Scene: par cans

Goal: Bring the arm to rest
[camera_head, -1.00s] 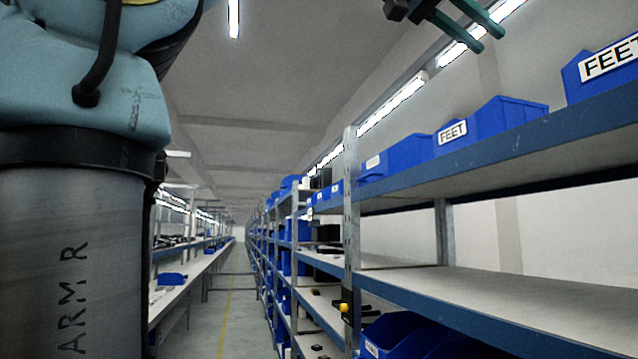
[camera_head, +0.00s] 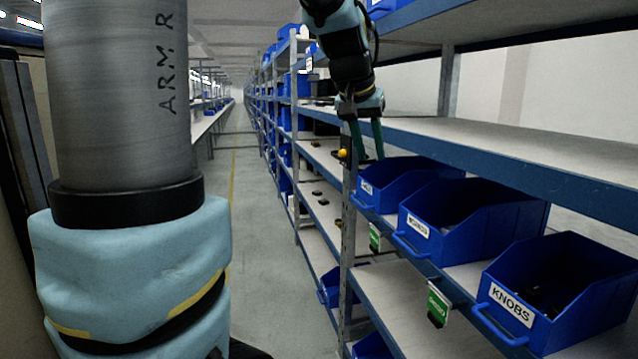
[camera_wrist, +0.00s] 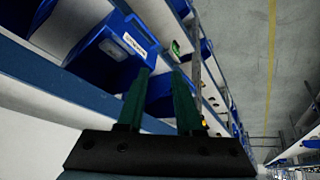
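My gripper (camera_head: 369,142) hangs from my arm at the shelf rack in the head view, fingers pointing down, just above the far end of the leftmost blue bin. In the wrist view the two green fingers of my gripper (camera_wrist: 158,88) stand apart with nothing held between them. The leftmost blue bin (camera_head: 385,199) lies below and right of the fingertips; whether they touch it I cannot tell. My thick grey and light-blue arm link fills the left of the head view.
A middle blue bin (camera_head: 440,249) and a bin marked KNOBS (camera_head: 512,306), with dark parts inside, stand on the same shelf. A shelf board (camera_head: 480,140) runs above them. A yellow knob (camera_head: 342,153) is by the upright. The aisle floor (camera_head: 250,220) on the left is clear.

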